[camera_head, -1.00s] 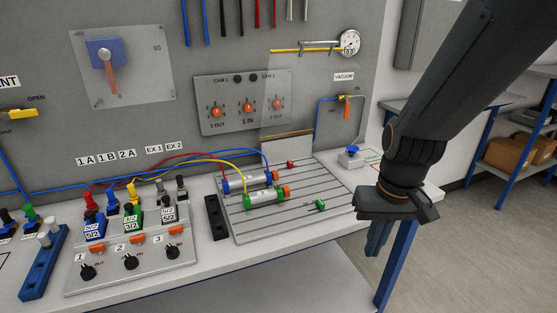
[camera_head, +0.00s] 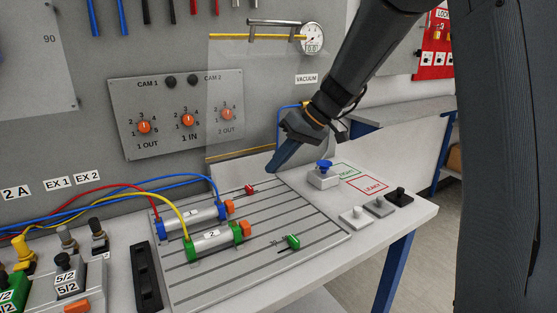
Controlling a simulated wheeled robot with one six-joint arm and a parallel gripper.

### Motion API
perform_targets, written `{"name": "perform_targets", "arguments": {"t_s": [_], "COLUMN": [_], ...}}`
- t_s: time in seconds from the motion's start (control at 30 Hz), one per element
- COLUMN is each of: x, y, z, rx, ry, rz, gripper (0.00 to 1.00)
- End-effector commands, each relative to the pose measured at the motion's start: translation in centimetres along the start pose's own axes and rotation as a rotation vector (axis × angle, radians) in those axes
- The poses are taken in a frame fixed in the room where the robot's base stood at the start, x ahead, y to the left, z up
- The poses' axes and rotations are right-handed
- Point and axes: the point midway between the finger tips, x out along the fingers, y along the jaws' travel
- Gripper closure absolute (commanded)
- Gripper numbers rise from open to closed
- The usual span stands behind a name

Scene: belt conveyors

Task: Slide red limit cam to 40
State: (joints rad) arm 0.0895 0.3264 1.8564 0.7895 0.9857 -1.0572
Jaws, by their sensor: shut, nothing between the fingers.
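The red limit cam (camera_head: 251,189) sits on the slotted grey plate (camera_head: 310,233), near its far edge, in line with the upper cylinder (camera_head: 193,217). My gripper (camera_head: 270,170) is shut and empty, pointing down-left, just beyond and to the right of the red cam. I cannot tell if it touches anything. A green cam (camera_head: 292,241) sits nearer on the same plate, in line with the lower cylinder (camera_head: 214,241). The scale marks by the red cam are too small to read.
A blue-knobbed box (camera_head: 323,175) and several push buttons (camera_head: 379,206) stand right of the plate. A clear shield (camera_head: 250,90) hangs on the panel behind. Blue and yellow hoses (camera_head: 150,192) arch to the cylinders.

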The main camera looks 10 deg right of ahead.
Motion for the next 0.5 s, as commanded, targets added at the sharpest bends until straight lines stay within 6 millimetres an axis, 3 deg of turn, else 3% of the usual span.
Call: {"name": "perform_targets", "arguments": {"t_s": [0.2, 0.5], "x": [3.9, 6.1], "y": [-0.2, -0.2], "z": [0.1, 0.0], "rx": [0.000, -0.001], "ry": [-0.004, -0.002], "rz": [-0.003, 0.000], "gripper": [1.00, 1.00]}}
